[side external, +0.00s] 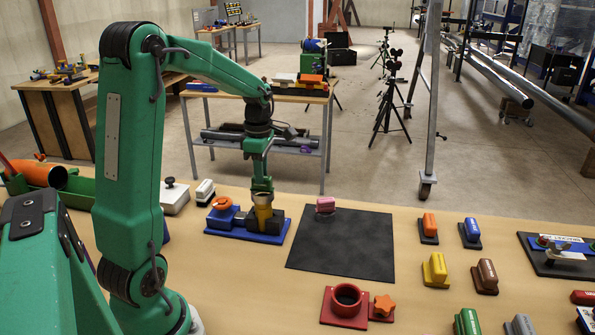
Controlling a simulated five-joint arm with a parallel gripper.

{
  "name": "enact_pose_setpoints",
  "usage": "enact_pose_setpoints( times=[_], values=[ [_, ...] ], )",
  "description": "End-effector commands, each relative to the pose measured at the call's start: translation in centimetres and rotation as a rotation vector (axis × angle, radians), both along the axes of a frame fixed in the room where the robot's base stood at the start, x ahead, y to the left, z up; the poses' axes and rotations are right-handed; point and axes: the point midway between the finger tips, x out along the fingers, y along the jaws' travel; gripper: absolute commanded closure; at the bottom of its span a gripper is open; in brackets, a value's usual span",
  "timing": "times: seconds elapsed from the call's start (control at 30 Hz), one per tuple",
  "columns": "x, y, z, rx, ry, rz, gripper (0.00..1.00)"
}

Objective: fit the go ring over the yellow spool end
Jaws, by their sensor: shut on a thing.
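My gripper (262,193) points straight down over a blue fixture (247,235) on the bench. Its jaws are shut at the top of a yellow, round piece (264,214), which looks like the yellow spool end and stands upright between dark blocks. The jaws hide the top of this piece. I cannot make out a separate go ring there or tell whether one is around it. An orange, ring-like knob (221,203) sits on the left part of the same fixture.
Several coloured handled blocks stand at right. White-topped pieces stand left of the fixture.

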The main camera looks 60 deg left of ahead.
Motion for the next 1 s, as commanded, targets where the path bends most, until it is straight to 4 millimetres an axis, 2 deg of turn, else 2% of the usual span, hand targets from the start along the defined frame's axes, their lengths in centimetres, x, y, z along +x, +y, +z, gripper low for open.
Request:
enact_pose_setpoints(
  times=[1.0],
  values=[
    [0.0,0.0,-1.6,0.000,0.000,0.000,1.00]
  ],
)
